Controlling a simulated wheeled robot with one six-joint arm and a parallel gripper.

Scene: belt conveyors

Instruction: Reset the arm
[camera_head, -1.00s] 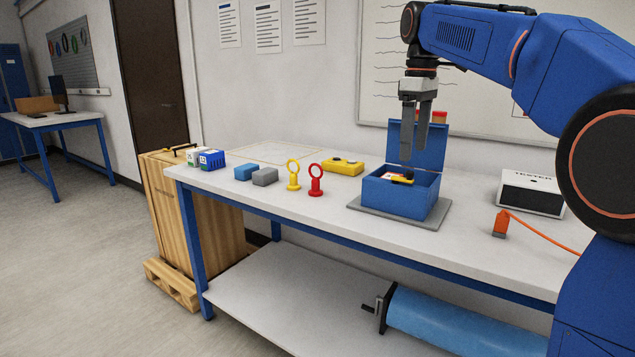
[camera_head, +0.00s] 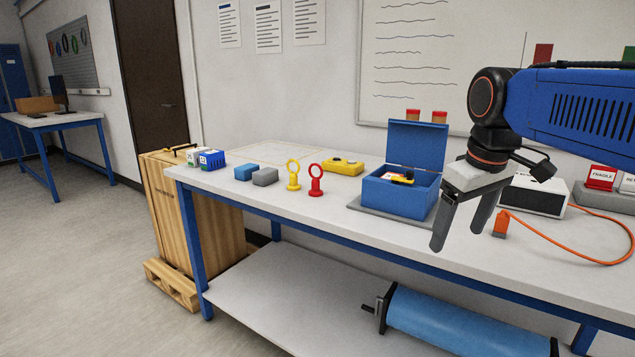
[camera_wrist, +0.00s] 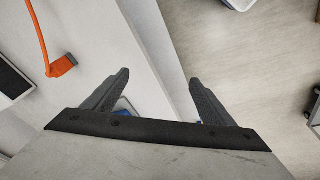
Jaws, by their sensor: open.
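My gripper (camera_head: 456,240) hangs open and empty at the front edge of the workbench, to the right of the open blue box, with its fingers pointing down. In the wrist view, my gripper (camera_wrist: 158,92) shows its two fingers spread apart with nothing between them. Below them are the bench edge and the floor. My blue arm comes in from the right in the head view.
The workbench (camera_head: 340,228) carries an open blue box (camera_head: 402,200), a yellow ring piece (camera_head: 293,175), a red ring piece (camera_head: 315,180), and a tester (camera_head: 530,198). An orange connector (camera_head: 502,224) trails a cable; it also shows in the wrist view (camera_wrist: 62,66). Floor at left is clear.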

